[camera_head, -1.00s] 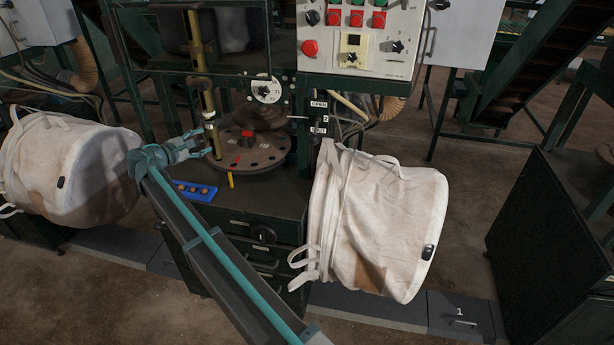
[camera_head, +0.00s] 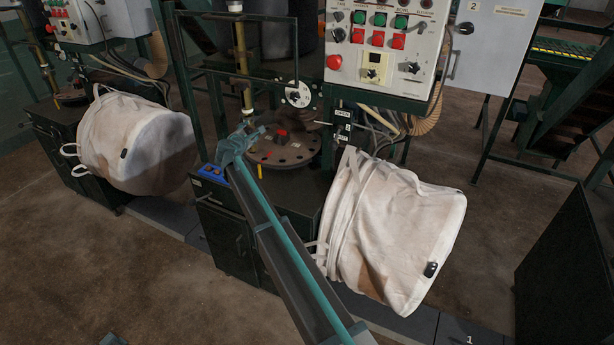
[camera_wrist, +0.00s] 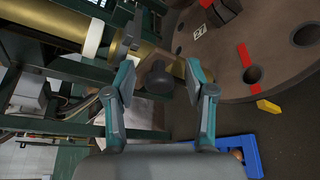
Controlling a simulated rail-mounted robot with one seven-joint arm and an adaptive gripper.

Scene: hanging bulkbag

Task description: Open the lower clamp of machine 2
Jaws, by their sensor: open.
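A vertical brass column (camera_head: 242,65) rises beside the plate. In the wrist view the brass column (camera_wrist: 125,45) runs sideways, with a white ring (camera_wrist: 93,38) on it. A dark round knob (camera_wrist: 160,78) sits by the column; I cannot tell for certain that it belongs to the lower clamp. My gripper (camera_wrist: 160,75) is open, with the knob seen between its fingers. Contact is unclear. In the head view my gripper (camera_head: 243,138) hides the column's foot.
A blue tray (camera_wrist: 235,152) lies close to my gripper's lower right. A red bar (camera_wrist: 246,62) and a yellow piece (camera_wrist: 268,106) are at the plate. White bulk bags (camera_head: 395,230) (camera_head: 138,143) hang at both sides. A control panel (camera_head: 385,45) is above.

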